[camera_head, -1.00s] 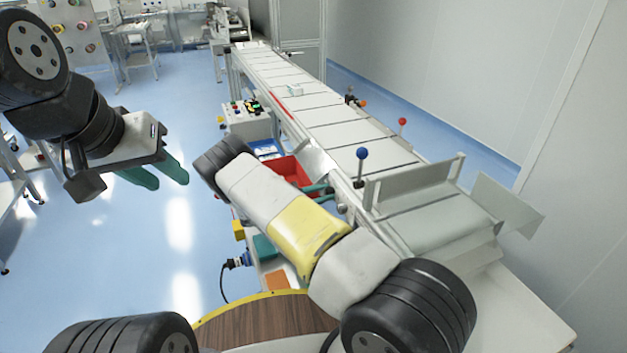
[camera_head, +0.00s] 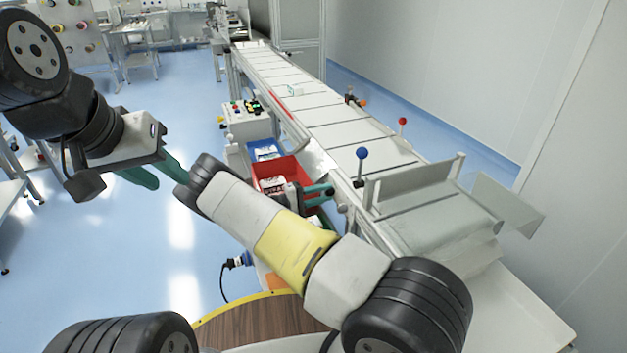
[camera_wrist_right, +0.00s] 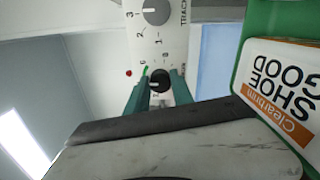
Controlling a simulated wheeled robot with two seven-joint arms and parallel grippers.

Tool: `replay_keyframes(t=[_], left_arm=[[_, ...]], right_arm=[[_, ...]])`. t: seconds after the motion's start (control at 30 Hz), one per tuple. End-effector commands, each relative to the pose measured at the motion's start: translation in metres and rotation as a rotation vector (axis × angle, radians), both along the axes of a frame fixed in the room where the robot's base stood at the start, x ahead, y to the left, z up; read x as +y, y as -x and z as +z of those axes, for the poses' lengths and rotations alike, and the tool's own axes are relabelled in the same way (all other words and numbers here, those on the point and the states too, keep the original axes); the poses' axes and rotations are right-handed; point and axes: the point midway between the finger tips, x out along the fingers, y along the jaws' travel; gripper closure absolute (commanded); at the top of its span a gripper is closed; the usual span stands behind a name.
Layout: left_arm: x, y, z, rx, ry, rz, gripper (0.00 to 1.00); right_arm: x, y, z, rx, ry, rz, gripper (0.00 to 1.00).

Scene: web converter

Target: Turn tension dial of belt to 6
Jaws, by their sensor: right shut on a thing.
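In the right wrist view a black dial (camera_wrist_right: 160,81) with a pale mark sits on a white panel (camera_wrist_right: 175,42). The teal fingers of my right gripper (camera_wrist_right: 158,92) are closed on its two sides. Numbers and a small green mark lie around it; the exact setting is too small to read. A grey dial (camera_wrist_right: 155,11), beside lettering starting "TRACK", is above it. In the head view my right gripper (camera_head: 322,194) is at the side of the conveyor (camera_head: 335,125), and the dial is hidden. My left gripper (camera_head: 158,172) hangs empty with its fingers apart, partly hidden by my right arm.
A red bin (camera_head: 282,168) with a labelled box and a blue bin (camera_head: 264,150) stand beside the conveyor, close to my right gripper. A blue-knobbed lever (camera_head: 362,153) rises at the belt's near edge. A control box (camera_head: 245,122) stands farther back. Open floor lies left.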

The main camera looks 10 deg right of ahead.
Motion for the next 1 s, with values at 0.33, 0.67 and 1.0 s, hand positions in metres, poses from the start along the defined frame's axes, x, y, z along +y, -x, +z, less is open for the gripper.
replay_keyframes(t=[0.33,0.67,1.0], left_arm=[[0.0,0.0,0.0,0.0,0.0,0.0,0.64],[0.0,0.0,0.0,0.0,0.0,0.0,0.64],[0.0,0.0,0.0,0.0,0.0,0.0,0.64]], right_arm=[[0.0016,-0.0002,-0.0015,-0.319,-0.064,0.004,1.0],[0.0014,-0.0003,-0.0019,-0.558,-0.111,0.003,1.0],[0.0014,-0.0002,-0.0022,-0.677,-0.135,0.002,1.0]])
